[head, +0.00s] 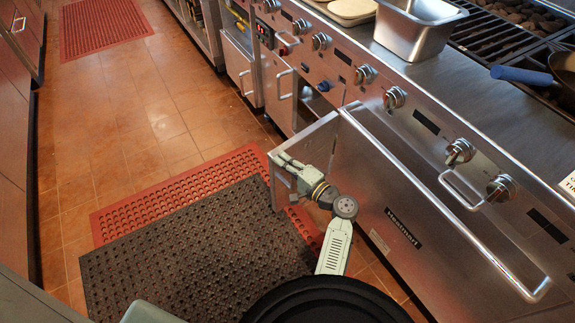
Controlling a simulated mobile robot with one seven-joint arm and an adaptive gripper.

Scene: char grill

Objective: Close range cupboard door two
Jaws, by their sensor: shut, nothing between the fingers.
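A stainless steel cupboard door (318,140) on the range stands open in the head view, jutting out from the range front toward the floor mats. Part of a dark cupboard opening (318,103) shows behind it. My gripper (283,164) is shut and empty. It is in front of the door face turned toward me, with its fingertips close to the door's free edge. I cannot tell whether they touch it.
The large oven front with a long bar handle (440,205) is right of the door. Another cupboard door (240,66) is further left along the range. A black mat (190,250) and a red mat (190,187) lie on the tiled floor. Bare tiles (130,120) are clear further away.

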